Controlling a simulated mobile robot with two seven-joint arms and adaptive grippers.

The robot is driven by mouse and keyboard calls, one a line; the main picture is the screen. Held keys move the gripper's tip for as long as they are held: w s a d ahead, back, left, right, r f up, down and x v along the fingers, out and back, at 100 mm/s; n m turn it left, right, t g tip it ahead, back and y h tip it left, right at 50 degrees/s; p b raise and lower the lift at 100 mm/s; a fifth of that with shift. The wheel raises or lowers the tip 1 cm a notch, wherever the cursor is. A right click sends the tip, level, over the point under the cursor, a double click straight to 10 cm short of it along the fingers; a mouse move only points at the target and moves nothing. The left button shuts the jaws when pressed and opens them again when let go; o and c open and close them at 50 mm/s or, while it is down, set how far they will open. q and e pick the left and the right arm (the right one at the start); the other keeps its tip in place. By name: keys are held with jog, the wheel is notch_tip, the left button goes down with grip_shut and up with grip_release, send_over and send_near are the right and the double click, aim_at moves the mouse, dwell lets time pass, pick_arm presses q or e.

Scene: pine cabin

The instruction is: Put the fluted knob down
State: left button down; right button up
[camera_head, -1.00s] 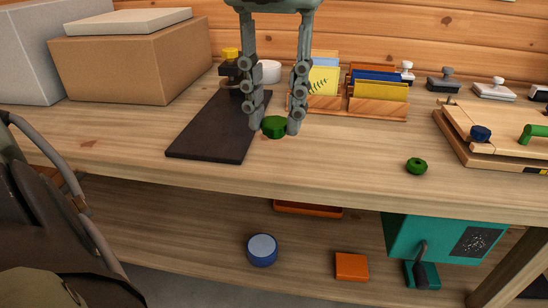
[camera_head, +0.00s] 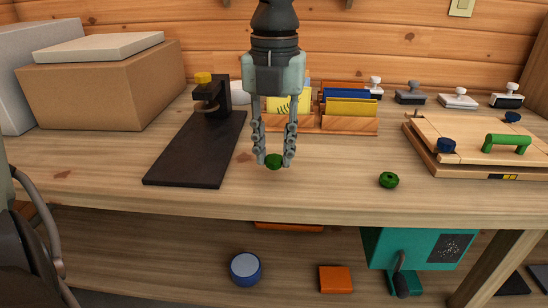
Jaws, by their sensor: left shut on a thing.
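My left gripper (camera_head: 274,162) points straight down over the bench, right of the dark board. Its two fingers are shut on a green knob (camera_head: 273,161), probably the fluted knob. The knob is close to the bench top; I cannot tell whether it touches. The fingers hide its sides, and its fluting is too small to make out. A second small green knob (camera_head: 388,180) sits loose on the bench to the right, near the front edge. My right gripper is not in view.
A black board with a stand (camera_head: 190,165) lies to the left. Wooden holders with cards (camera_head: 350,124) stand behind the gripper. A wooden board with a green handle (camera_head: 470,160) is at right. The bench top (camera_head: 325,185) between the knobs is clear.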

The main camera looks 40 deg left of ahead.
pick_arm(q)
jog(key=shift+f, duration=1.2)
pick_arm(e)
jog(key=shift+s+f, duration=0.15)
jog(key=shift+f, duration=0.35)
pick_arm(q)
jog(key=shift+f, duration=0.15)
jog(key=shift+f, duration=0.1)
jog(key=c, duration=1.3)
grip_release()
jog(key=shift+o, duration=0.4)
jog(key=shift+r, duration=0.3)
notch_tip(320, 180, up, 12)
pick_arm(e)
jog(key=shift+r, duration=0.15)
